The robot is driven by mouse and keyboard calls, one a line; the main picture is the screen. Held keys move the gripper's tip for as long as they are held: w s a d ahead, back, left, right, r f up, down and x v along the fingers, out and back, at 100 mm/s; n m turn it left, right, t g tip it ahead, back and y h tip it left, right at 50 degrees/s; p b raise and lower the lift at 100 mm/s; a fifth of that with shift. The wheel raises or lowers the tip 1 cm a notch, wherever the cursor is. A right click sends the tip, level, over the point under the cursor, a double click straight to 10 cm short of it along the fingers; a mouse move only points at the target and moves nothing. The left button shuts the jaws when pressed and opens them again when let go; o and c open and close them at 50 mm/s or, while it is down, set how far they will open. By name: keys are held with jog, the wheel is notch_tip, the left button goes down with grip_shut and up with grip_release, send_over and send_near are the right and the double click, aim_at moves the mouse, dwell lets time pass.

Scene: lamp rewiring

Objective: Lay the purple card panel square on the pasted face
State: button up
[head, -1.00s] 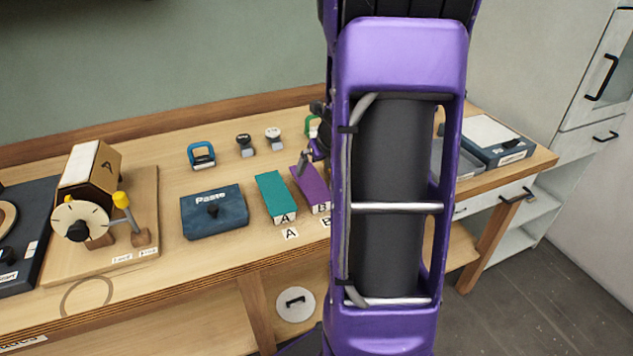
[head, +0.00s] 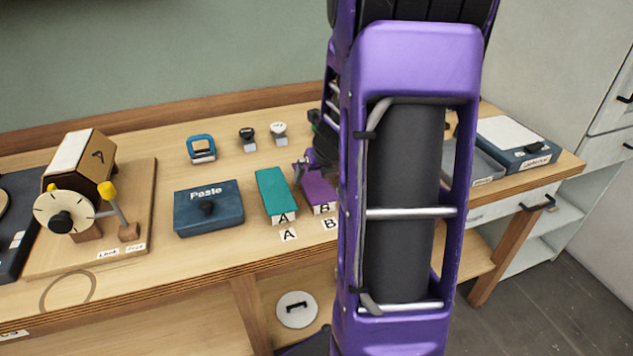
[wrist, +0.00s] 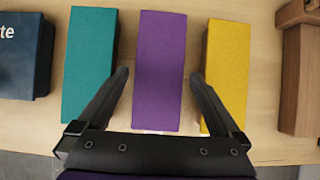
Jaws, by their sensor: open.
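The purple card panel (wrist: 161,70) lies flat on the bench between a teal panel (wrist: 90,60) and a yellow panel (wrist: 226,75) in the wrist view. In the head view the purple panel (head: 318,192) is partly hidden by my arm. My gripper (wrist: 158,76) is open and empty above the purple panel, with one finger on each side of it. Whether that white face is pasted cannot be told.
A blue Paste box (head: 208,206) stands left of the teal panel. Two small stamps and a blue-handled tool (head: 201,149) stand behind. A wooden block (wrist: 300,75) is right of the yellow panel. A grey tray (head: 480,163) lies at the right.

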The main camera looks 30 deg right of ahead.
jog(key=shift+w+d+f, duration=0.1)
jog(key=shift+w+f, duration=0.25)
jog(key=shift+f, duration=0.1)
jog(key=c, duration=1.3)
